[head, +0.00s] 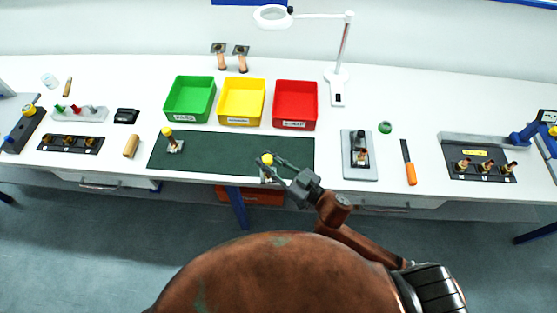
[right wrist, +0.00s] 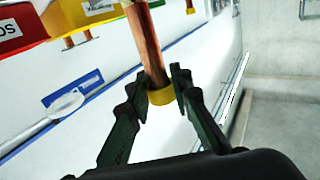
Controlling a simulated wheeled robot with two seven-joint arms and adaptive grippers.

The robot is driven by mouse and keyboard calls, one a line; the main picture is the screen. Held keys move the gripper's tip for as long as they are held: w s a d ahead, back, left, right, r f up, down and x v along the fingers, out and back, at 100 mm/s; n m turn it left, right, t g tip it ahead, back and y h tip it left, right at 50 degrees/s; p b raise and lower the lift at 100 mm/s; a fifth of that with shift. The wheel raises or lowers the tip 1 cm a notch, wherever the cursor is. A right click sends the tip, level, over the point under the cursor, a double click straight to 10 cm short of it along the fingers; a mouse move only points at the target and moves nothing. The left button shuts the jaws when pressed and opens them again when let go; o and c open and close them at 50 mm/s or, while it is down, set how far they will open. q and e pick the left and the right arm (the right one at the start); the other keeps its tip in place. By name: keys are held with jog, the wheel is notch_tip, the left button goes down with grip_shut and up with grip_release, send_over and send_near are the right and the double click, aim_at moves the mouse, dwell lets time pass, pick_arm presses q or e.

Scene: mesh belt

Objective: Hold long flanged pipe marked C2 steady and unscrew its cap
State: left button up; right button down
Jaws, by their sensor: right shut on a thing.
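A copper pipe with a yellow cap (head: 267,158) is at the front of the dark green mat, at my right gripper (head: 280,165). In the right wrist view the copper pipe (right wrist: 147,45) ends in the yellow cap (right wrist: 161,95). My right gripper (right wrist: 163,80) is shut on this capped end, one dark finger on each side. A second yellow-capped pipe (head: 173,143) with a pale flange is at the mat's left end, apart from the gripper. No C2 mark is legible on either pipe. My left gripper is not in view.
Green (head: 190,99), yellow (head: 241,101) and red (head: 295,105) bins stand behind the mat (head: 215,158). A grey fixture (head: 360,165), an orange-handled tool (head: 410,172) and a dark rack (head: 480,172) are to the right. The middle of the mat is clear.

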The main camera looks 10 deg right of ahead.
jog(key=s+d+r+m+t+h+p, duration=0.1)
jog(key=s+d+r+m+h, duration=0.15)
jog(key=d+r, duration=0.45)
jog(key=w+d+f+b, duration=0.1)
jog(key=w+d+f, duration=0.2)
jog(key=w+f, duration=0.9)
jog(key=shift+w+n+t, duration=0.3)
jog(key=shift+w+n, duration=0.05)
jog(key=shift+d, duration=0.1)
jog(key=shift+f+b, duration=0.15)
jog(key=shift+b, duration=0.2)
jog(key=c, duration=1.7)
grip_release()
jog(key=shift+c, duration=0.2)
